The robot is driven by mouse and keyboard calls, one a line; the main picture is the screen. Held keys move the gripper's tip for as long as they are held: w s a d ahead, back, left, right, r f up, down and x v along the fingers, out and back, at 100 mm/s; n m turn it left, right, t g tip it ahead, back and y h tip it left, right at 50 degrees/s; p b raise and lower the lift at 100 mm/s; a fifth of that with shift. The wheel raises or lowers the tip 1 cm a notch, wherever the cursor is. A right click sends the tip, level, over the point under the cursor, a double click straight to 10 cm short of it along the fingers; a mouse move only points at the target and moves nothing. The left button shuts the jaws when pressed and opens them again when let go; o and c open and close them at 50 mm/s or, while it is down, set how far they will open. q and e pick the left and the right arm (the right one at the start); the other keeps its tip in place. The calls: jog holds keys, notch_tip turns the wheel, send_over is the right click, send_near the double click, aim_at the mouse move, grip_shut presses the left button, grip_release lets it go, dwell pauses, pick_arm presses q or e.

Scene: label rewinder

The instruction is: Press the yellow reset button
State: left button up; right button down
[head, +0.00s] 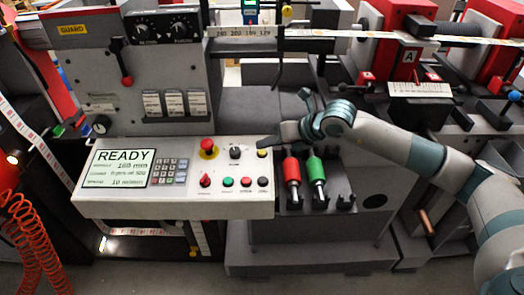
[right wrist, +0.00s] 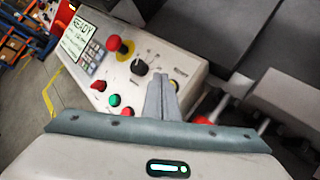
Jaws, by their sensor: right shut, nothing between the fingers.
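A small yellow button (head: 262,154) sits at the upper right corner of the sloping light-grey control panel (head: 130,203). In the right wrist view a bit of yellow (right wrist: 175,84) shows just beside the fingertips, mostly hidden by them. My right gripper (head: 268,143) is shut and empty, its tips over the panel's upper right corner close to the yellow button. In the right wrist view its two fingers (right wrist: 161,80) lie together. I cannot tell whether they touch the button. My left gripper is not in view.
A red mushroom button on a yellow collar (head: 208,148) and a black knob (head: 235,154) stand left of the yellow button. A lower row holds a red selector (head: 205,181) and several small buttons. The screen (head: 122,168) reads READY. Red (head: 292,172) and green (head: 315,170) handled tools stand right.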

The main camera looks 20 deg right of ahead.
jog(key=shift+s+a+r+p, duration=0.15)
jog(key=shift+r+p, duration=0.4)
jog(key=shift+r, duration=0.7)
jog(key=shift+s+d+r+p, duration=0.15)
jog(key=shift+r+p, duration=0.4)
jog(key=shift+r, duration=0.7)
jog(key=shift+s, duration=0.1)
